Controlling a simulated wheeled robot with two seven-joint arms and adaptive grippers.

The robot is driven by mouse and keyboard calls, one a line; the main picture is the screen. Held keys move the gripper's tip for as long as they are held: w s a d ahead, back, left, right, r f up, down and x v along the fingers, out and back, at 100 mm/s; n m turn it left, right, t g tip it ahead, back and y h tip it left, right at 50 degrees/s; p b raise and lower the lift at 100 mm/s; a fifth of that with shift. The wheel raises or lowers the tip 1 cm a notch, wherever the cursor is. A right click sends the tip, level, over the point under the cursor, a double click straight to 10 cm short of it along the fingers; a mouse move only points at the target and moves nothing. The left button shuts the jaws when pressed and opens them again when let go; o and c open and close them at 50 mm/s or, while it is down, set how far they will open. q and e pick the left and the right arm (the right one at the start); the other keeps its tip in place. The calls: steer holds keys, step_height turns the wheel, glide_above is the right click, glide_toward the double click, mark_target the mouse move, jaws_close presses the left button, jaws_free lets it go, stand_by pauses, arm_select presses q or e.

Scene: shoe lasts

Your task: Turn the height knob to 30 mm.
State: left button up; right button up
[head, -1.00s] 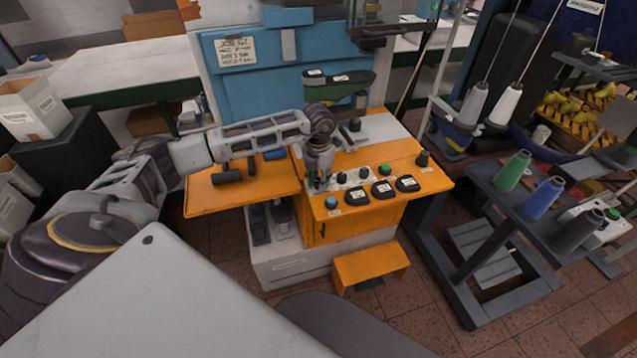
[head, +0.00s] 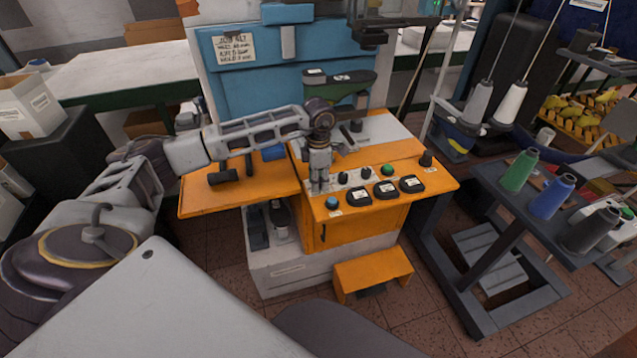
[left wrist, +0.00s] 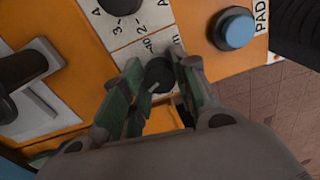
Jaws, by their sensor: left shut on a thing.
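The height knob (left wrist: 159,74) is a small dark round knob with a pale pointer line, on a white label strip of the orange machine panel. My left gripper (left wrist: 156,84) has its two green-padded fingers on either side of this knob, shut on it. Part of a printed "40" and an "m" show beside it; the rest of its scale is hidden, so I cannot read its setting. In the head view my left gripper (head: 320,187) points straight down at the panel's left end and hides the knob. My right gripper is not in view.
A blue button (head: 331,203) marked "PAD" in the wrist view sits close by. Two more dark knobs (head: 342,178), a green button (head: 387,170) and black pads (head: 385,189) lie to the right. A dark cylinder handle (head: 224,178) is at left.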

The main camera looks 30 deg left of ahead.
arm_select(q)
steer(key=m+b, duration=0.1)
steer(key=m, duration=0.2)
steer(key=shift+w, duration=0.1)
steer(key=shift+r+m+b, duration=0.1)
steer(key=shift+m+b, duration=0.3)
steer(key=shift+m, duration=0.4)
steer(key=o, duration=0.7)
steer(key=shift+c, duration=0.2)
steer(key=o, duration=0.4)
steer(key=shift+c, duration=0.2)
steer(key=shift+r, duration=0.75)
step_height(320, 180, up, 10)
steer(key=shift+r, duration=0.2)
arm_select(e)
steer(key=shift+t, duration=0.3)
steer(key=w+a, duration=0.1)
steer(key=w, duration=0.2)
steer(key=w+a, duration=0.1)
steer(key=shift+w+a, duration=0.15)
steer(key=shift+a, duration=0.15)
